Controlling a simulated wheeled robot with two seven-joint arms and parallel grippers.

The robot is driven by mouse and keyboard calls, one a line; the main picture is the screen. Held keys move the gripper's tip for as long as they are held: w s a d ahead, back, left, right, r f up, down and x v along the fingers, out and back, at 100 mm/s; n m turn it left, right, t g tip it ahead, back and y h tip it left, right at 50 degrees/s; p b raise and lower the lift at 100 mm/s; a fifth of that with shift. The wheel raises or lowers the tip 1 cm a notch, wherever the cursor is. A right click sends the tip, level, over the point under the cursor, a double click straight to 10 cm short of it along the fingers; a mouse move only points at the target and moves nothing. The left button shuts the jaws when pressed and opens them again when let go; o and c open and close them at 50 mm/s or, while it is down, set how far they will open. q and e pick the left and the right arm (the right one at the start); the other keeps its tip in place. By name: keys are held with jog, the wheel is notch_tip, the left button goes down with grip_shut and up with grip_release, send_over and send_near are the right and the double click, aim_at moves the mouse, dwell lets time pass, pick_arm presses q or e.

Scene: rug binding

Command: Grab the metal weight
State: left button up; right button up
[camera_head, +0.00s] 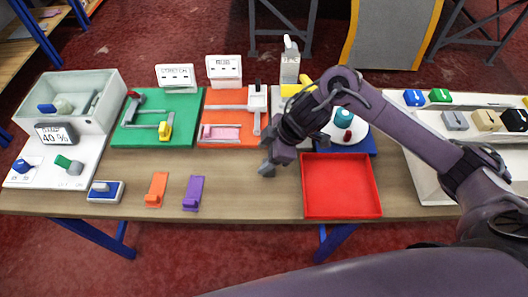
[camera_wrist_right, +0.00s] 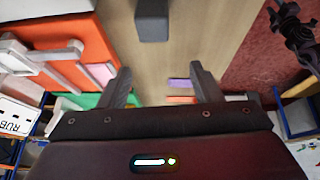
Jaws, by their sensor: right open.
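A dark grey block (camera_wrist_right: 152,20), which looks like the metal weight, rests on the bare wooden table in the right wrist view, at the top of the picture. It lies beyond my fingertips and apart from them. My right gripper (camera_head: 268,157) is over the table between the orange mat and the red tray, and its arm comes in from the right. In the wrist view its two fingers (camera_wrist_right: 162,86) are spread with nothing held between them. In the head view I cannot clearly separate the block from the gripper. My left gripper is not in view.
The red tray (camera_head: 341,211) stands right of the gripper. The orange mat (camera_head: 232,99) and green mat (camera_head: 186,105) lie to the left. An orange piece (camera_head: 156,190) and a purple piece (camera_head: 193,194) lie in front. A white tray (camera_head: 432,186) stands far right.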

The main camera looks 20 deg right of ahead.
jog(key=d+f, duration=0.1)
jog(key=d+f+g+h, duration=0.1)
jog(key=shift+d+f, duration=0.15)
jog(key=shift+f, duration=0.2)
jog(key=x, duration=0.3)
jog(key=shift+w+d+f, duration=0.1)
jog(key=shift+w+f, duration=0.05)
jog(key=shift+f, duration=0.4)
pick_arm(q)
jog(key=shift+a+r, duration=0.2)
pick_arm(e)
jog(key=shift+w+r, duration=0.1)
grip_shut()
